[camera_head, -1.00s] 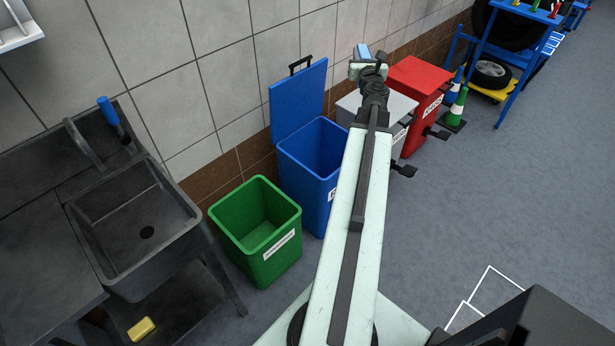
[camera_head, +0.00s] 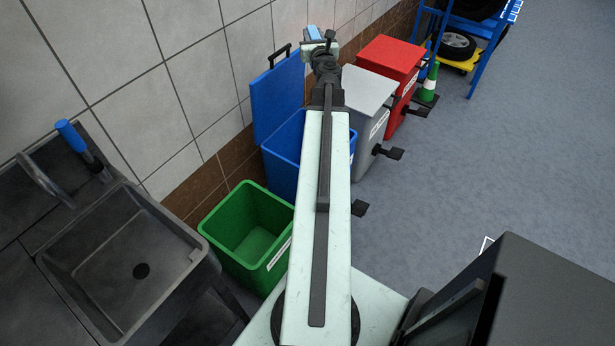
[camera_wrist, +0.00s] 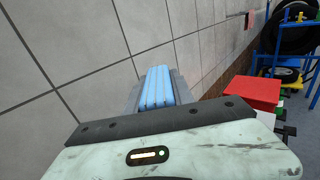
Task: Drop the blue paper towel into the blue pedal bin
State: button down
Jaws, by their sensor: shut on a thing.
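The blue paper towel (camera_wrist: 158,88) is a light blue folded strip between the jaws of my gripper (camera_wrist: 157,84) in the wrist view. In the head view, the towel (camera_head: 314,32) shows small at the end of my gripper (camera_head: 318,38), which is shut on it. The blue pedal bin (camera_head: 281,168) stands by the wall with its lid (camera_head: 276,98) raised against the tiles. My arm covers the right part of the bin. My gripper appears above and past the bin, over the side toward the grey bin.
An open green bin (camera_head: 247,235) stands left of the blue one. A closed grey bin (camera_head: 364,95) and a closed red bin (camera_head: 391,62) stand beyond it. A dark sink (camera_head: 130,265) is at the left.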

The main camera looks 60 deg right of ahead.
notch_tip(320, 180, down, 32)
jog(key=d+m+g+h+b, duration=0.1)
jog(key=d+b, duration=0.1)
jog(key=b, duration=2.6)
jog(key=shift+b, duration=0.4)
notch_tip(320, 180, down, 6)
jog(key=b, duration=0.5)
jog(key=shift+r+b, duration=0.1)
jog(key=shift+b, duration=0.25)
jog(key=c, duration=1)
grip_release()
jog(key=shift+a, duration=0.15)
